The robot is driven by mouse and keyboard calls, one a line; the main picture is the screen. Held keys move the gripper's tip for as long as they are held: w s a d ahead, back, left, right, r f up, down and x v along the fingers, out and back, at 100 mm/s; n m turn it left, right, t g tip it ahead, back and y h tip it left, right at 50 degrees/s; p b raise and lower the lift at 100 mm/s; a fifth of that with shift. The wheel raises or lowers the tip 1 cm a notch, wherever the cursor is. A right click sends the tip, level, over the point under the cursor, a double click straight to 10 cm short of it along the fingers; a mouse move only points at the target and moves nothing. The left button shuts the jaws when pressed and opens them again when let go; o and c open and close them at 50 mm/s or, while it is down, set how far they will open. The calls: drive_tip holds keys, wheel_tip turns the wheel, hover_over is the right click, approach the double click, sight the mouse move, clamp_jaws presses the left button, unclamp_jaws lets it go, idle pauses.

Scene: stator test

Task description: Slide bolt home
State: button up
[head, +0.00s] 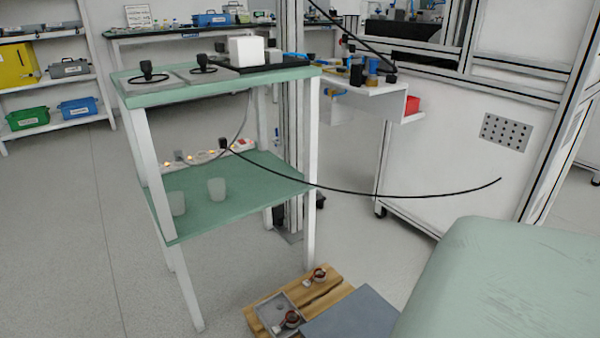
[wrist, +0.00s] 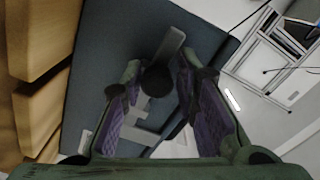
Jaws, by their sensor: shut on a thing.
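In the wrist view my gripper (wrist: 158,82) reaches over a dark slate panel (wrist: 98,50), its two purple-padded fingers on either side of a dark round knob (wrist: 158,80). A grey bar (wrist: 171,46) extends up and right from the knob, and looks like part of the bolt. More pale grey metal (wrist: 139,134) shows below the knob, between the fingers. The fingers partly hide the bolt and its mount, so I cannot tell how far along it sits. In the head view a similar slate panel (head: 350,314) lies low at the bottom; neither gripper nor bolt shows there.
Wooden boards (wrist: 38,115) run along the panel's left side in the wrist view. In the head view a wooden base (head: 333,279) carries small copper-coloured parts. A green-topped stand (head: 150,98) is at left, and a large pale green surface (head: 500,285) fills the lower right.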

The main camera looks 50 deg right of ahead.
drive_tip(key=shift+f, duration=0.2)
clamp_jaws()
drive_tip(key=s+p, duration=0.1)
drive_tip(key=s+a, duration=0.1)
drive_tip(key=s, duration=0.1)
drive_tip(key=shift+p, duration=0.35)
drive_tip(key=shift+s+a+f, duration=0.1)
drive_tip(key=shift+s+f, duration=0.05)
drive_tip(key=shift+s, duration=0.15)
drive_tip(key=shift+o, duration=2.4)
unclamp_jaws()
drive_tip(key=shift+o, duration=0.5)
